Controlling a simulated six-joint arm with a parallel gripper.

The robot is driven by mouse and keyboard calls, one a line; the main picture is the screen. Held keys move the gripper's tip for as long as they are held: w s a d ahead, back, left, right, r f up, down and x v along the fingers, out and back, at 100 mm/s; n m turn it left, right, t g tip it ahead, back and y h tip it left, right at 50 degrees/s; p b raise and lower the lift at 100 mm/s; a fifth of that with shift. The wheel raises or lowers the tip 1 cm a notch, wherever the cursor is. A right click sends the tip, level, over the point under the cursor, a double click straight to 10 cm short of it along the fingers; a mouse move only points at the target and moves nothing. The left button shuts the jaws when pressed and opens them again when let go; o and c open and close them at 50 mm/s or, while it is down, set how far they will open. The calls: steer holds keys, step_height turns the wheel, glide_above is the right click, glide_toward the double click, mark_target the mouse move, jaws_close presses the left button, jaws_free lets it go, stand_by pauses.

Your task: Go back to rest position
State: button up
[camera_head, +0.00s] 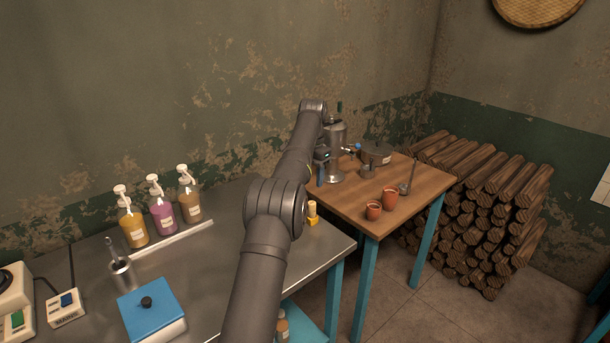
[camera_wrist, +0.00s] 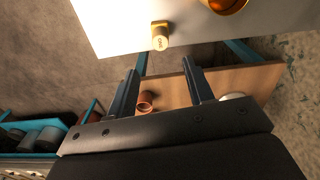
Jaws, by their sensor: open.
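My arm reaches across the metal table (camera_head: 215,255) toward the wooden table (camera_head: 345,200) in the head view. My gripper (camera_wrist: 160,67) shows in the wrist view with its two dark fingers spread apart and nothing held between them. In the head view the gripper end is near the metal vessel at the back of the wooden table, and its fingers are hard to make out there. Two clay cups (camera_head: 381,204) stand upright near the wooden table's front edge. One clay cup (camera_wrist: 145,102) shows beyond the fingers in the wrist view, apart from them.
A lidded pot (camera_head: 376,153), a metal vessel (camera_head: 335,135) and a small long-handled pan (camera_head: 404,188) stand on the wooden table. Pump bottles (camera_head: 162,217), a blue-topped box (camera_head: 152,305) and a small yellow item (camera_head: 312,212) are on the metal table. Stacked logs (camera_head: 480,210) fill the right.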

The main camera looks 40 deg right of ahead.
mark_target(312, 203)
steer(key=shift+f, duration=0.15)
step_height(312, 203, down, 12)
steer(key=shift+r, duration=1.85)
